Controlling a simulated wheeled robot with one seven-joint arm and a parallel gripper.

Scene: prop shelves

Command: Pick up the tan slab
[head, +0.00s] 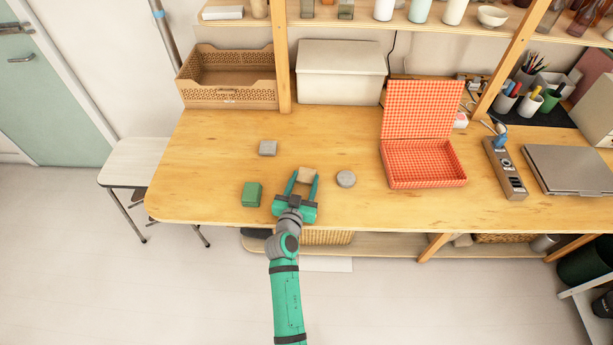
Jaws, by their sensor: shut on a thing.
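The tan slab (306,175) is a small light-brown block at the front middle of the wooden table. My gripper (302,182) reaches over the table's front edge, with one green finger on each side of the slab. It is shut on the slab. The lower part of the slab is hidden by the gripper body. I cannot tell whether the slab touches the table or is just above it.
A green block (252,194) lies left of my gripper, a grey block (267,148) behind left, and a grey round piece (346,179) close on the right. An open red checked box (425,165) stands further right. The table (205,170) is clear at left.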

